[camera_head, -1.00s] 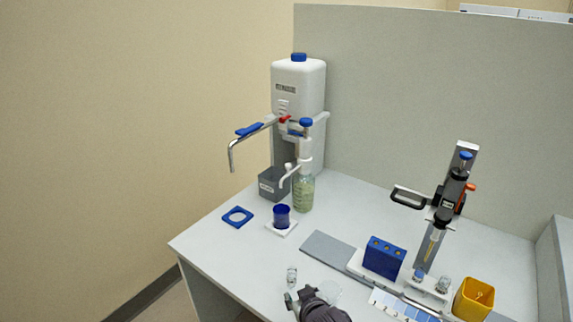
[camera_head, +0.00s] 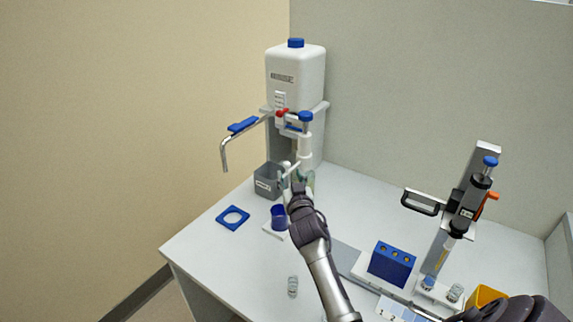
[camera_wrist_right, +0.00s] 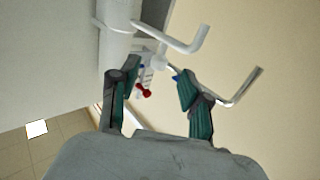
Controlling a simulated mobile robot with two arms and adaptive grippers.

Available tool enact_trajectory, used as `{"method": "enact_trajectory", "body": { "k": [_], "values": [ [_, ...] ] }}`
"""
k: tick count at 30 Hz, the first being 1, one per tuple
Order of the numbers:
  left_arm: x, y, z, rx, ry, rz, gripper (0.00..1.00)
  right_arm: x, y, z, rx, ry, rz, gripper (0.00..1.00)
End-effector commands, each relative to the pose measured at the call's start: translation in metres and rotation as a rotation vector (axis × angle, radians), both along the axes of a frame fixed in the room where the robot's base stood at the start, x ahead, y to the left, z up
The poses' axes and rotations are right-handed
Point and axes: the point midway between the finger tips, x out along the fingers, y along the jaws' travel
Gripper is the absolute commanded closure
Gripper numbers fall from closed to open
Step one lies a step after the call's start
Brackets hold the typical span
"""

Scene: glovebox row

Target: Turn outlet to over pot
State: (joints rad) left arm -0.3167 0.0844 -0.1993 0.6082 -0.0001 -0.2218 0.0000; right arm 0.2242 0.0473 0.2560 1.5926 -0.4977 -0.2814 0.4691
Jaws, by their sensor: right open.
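The white bottle-top dispenser with a blue cap (camera_head: 305,117) stands in front of the white tank. Its thin white outlet (camera_head: 292,166) points down and to the left, beside the blue pot (camera_head: 278,212), which stands on a small white pad. My right gripper (camera_head: 290,188) is at the outlet's lower end, in front of the bottle, and hides most of the bottle. In the right wrist view my right gripper (camera_wrist_right: 150,80) is open, with nothing between its fingers. The white outlet (camera_wrist_right: 178,43) shows just beyond the fingertips, apart from them.
The white tank (camera_head: 296,75) has a bent metal spout (camera_head: 224,155) with a blue lever, reaching left. A grey box (camera_head: 268,181) stands below. A blue square ring (camera_head: 232,218) lies at left. A blue rack (camera_head: 392,263) and a stand with a pipette (camera_head: 468,207) are at right.

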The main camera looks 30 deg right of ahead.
Motion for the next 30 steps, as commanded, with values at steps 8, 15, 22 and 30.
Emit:
{"method": "enact_trajectory", "body": {
  "k": [8, 15, 22, 30],
  "values": [
    [0.022, -0.002, 0.003, -0.003, -0.032, 0.000, 1.00, 0.043, -0.018, 0.000, 0.001, 0.000, -0.001, 0.53],
    [0.030, -0.006, 0.004, -0.009, -0.045, 0.000, 1.00, 0.054, -0.023, 0.000, -0.001, 0.000, -0.001, 0.53],
    [0.023, -0.008, 0.003, -0.011, -0.035, 0.001, 1.00, 0.054, -0.023, 0.000, -0.001, 0.000, 0.000, 0.54],
    [0.018, -0.007, 0.003, -0.010, -0.026, 0.001, 1.00, 0.054, -0.023, 0.000, 0.000, 0.001, 0.000, 0.99]
  ]
}}
